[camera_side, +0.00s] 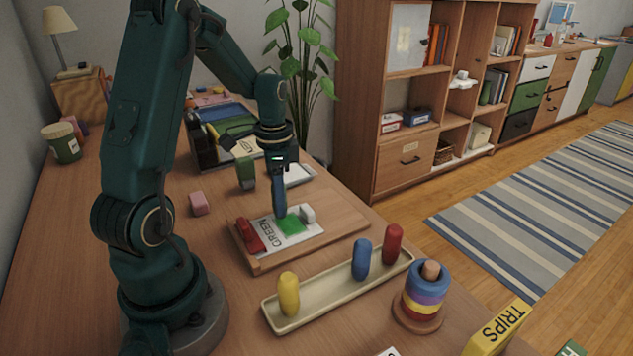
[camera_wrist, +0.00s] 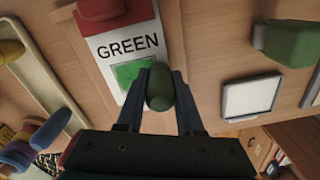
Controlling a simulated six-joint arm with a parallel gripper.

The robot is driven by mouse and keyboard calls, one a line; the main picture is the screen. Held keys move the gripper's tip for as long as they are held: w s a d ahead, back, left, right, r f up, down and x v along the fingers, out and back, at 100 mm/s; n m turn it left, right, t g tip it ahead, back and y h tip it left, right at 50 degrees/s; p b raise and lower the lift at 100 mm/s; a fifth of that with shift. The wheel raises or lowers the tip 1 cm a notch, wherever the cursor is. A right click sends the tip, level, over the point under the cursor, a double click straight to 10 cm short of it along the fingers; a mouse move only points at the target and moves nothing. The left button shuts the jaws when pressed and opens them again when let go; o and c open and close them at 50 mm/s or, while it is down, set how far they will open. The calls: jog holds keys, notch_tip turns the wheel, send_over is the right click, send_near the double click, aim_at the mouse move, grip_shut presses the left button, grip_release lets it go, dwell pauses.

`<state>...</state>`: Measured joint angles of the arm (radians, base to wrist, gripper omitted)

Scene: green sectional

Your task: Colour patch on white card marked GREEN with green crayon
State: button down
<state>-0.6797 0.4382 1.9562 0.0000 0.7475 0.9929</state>
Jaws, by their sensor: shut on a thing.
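A white card (camera_side: 268,238) marked GREEN lies on a wooden board (camera_side: 338,222). A green patch (camera_side: 291,225) shows on it beside the word; the card (camera_wrist: 118,62) and the patch (camera_wrist: 128,73) also show in the wrist view. My gripper (camera_side: 279,212) points down over the patch. In the wrist view my gripper (camera_wrist: 160,78) is shut on a rounded green crayon (camera_wrist: 160,90), which covers part of the patch. The crayon is mostly hidden by the fingers in the side view. Whether its tip touches the card cannot be told.
A red block (camera_side: 249,236) sits at the card's left end and a pale block (camera_side: 308,214) at its right. A cream tray (camera_side: 327,296) holds yellow, blue and red crayons in front. A ring stacker (camera_side: 423,297), a pink cube (camera_side: 199,203) and a green block (camera_side: 246,172) stand nearby.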

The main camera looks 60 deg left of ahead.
jog(key=shift+d, duration=3.7)
jog(key=shift+d+r, duration=0.15)
jog(key=shift+r, duration=0.05)
notch_tip(320, 180, up, 8)
jog(key=shift+f, duration=0.2)
